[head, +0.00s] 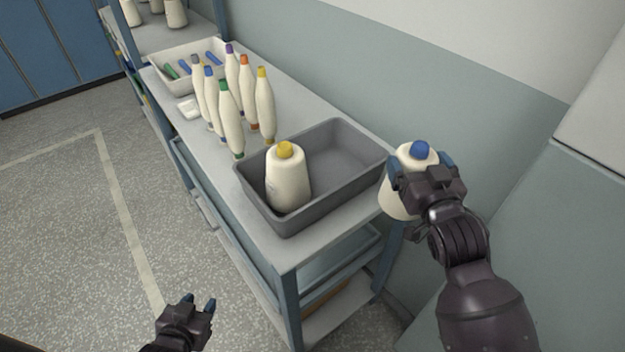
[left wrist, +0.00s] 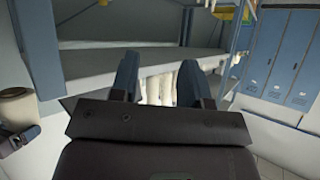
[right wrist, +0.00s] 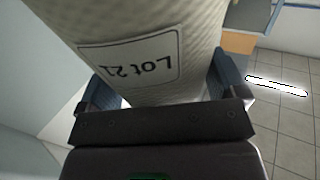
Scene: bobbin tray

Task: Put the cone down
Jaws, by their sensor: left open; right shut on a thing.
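A cream cone with a blue top (head: 420,152) is held in my right gripper (head: 425,170), to the right of the grey tray and beyond the bench's right end. In the right wrist view the cone (right wrist: 150,25) fills the space between the fingers, and its label reads "Lot 21" upside down. A grey tray (head: 335,200) sits on the near end of the bench. A cone with a yellow top (head: 288,178) stands upright in its left part; the tray's right part is empty. My left gripper (head: 198,303) is open and empty, low over the floor left of the bench.
Several slim bobbins with coloured tips (head: 230,110) stand on the bench (head: 282,112) behind the tray. A white bin (head: 168,84) with coloured pieces is further back. A wall runs along the bench's right side. Floor at left is clear.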

